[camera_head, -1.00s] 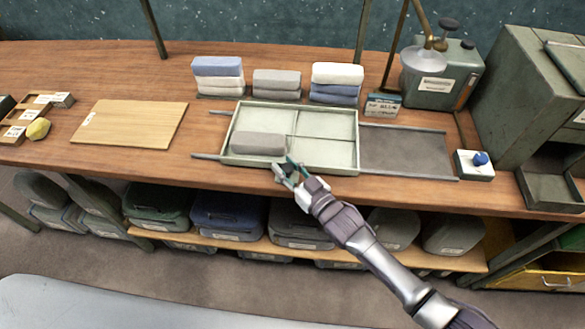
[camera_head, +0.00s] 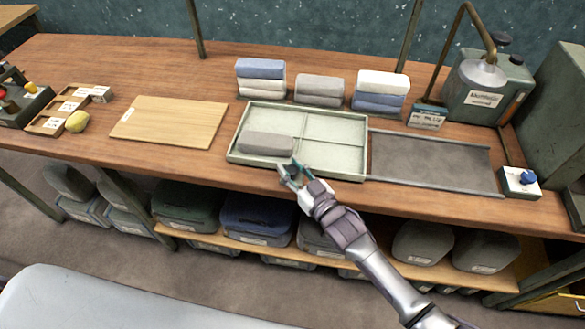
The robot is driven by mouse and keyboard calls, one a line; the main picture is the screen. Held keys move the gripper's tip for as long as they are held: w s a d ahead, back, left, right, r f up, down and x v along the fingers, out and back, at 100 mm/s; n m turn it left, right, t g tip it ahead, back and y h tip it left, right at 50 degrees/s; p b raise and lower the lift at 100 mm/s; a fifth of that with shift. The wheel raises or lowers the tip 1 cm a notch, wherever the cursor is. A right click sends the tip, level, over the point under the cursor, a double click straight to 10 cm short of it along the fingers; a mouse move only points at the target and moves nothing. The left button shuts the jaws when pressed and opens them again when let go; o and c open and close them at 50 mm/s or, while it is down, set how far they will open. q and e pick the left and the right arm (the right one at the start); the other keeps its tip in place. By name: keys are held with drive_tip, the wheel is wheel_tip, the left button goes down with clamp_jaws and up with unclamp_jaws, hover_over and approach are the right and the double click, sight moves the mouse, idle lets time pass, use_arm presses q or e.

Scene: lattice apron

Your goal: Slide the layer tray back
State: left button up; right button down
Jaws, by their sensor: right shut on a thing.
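The pale green layer tray (camera_head: 348,160) lies on the bench between two rails, at their left end. It has a cross divider; a grey folded block (camera_head: 266,143) lies in its front left compartment, and the other compartments look empty. My right gripper (camera_head: 289,172) is at the tray's front edge, a little left of its middle, shut on the tray's rim. The exact contact is small and partly hidden by the fingers. My left gripper is not in view.
A dark flat plate (camera_head: 430,162) lies bare between the rails right of the tray. A blue-knobbed box (camera_head: 520,182) stands beyond it. Folded stacks (camera_head: 320,89) stand behind the tray. A wooden board (camera_head: 170,122) lies to the left with a gap.

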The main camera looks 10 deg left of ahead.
drive_tip(key=shift+s+a, duration=0.1)
drive_tip(key=shift+a, duration=0.05)
drive_tip(key=c, duration=0.8)
unclamp_jaws()
drive_tip(key=shift+a, duration=0.2)
drive_tip(key=shift+o, duration=0.2)
drive_tip(key=shift+d, duration=0.1)
drive_tip(key=shift+s+d, duration=0.25)
drive_tip(key=shift+d, duration=0.15)
drive_tip(key=v, duration=1.1)
